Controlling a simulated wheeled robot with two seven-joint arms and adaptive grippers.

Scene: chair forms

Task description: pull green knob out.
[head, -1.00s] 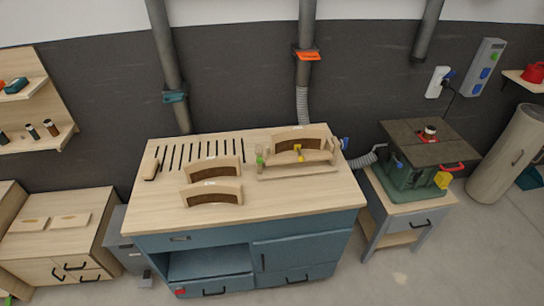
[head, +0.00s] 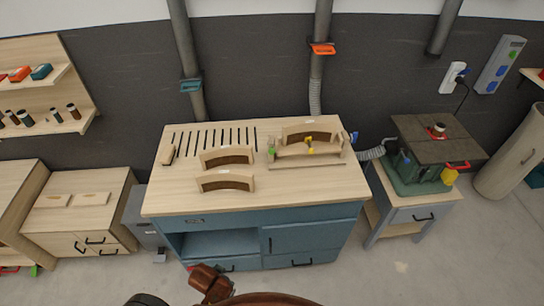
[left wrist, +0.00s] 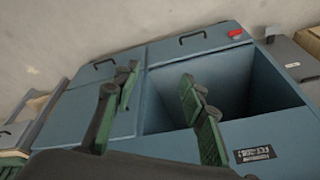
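A small green knob (head: 271,155) stands at the left end of a wooden chair-form jig (head: 305,159) on the workbench top (head: 200,190). A yellow knob (head: 310,150) sits near the middle of the same jig. My left gripper (left wrist: 159,76) shows in the left wrist view with its green-padded fingers spread wide and nothing between them. It points at the blue cabinet front (left wrist: 105,108) of the bench, beside the open compartment, away from the knob. The knob is not in the left wrist view. My right gripper is not in view.
Two curved wooden forms (head: 226,156) lie left of the jig, with slots behind them. A green machine with a dark top (head: 430,150) stands on a cart at right. A reddish-brown shape (head: 211,283) at the bottom edge is unclear.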

